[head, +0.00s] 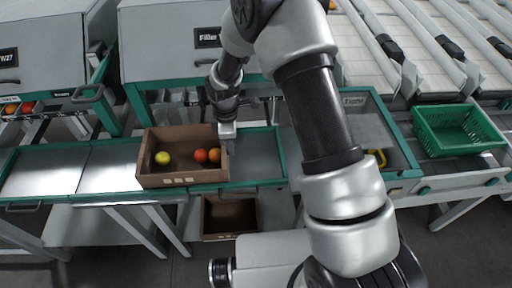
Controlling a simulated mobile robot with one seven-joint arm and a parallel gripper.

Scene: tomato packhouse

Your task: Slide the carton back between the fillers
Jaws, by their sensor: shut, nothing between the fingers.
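The brown carton (165,182) stands on the green-edged metal shelf, with a yellow fruit (162,158) and a few orange-red tomatoes (207,156) inside. It sits in front of the grey filler marked "Fille" (170,50), and its front wall lies near the shelf's front edge. My gripper (227,136) points down at the carton's right end, close to its right wall. The fingers are small here, and whether they touch the wall cannot be told. Nothing shows held between them.
A second grey filler (40,45) stands at the left. Bare shelf (105,170) lies left of the carton, and more (258,155) lies to its right. Another brown carton (230,218) sits below the shelf. A green crate (455,130) stands at the right.

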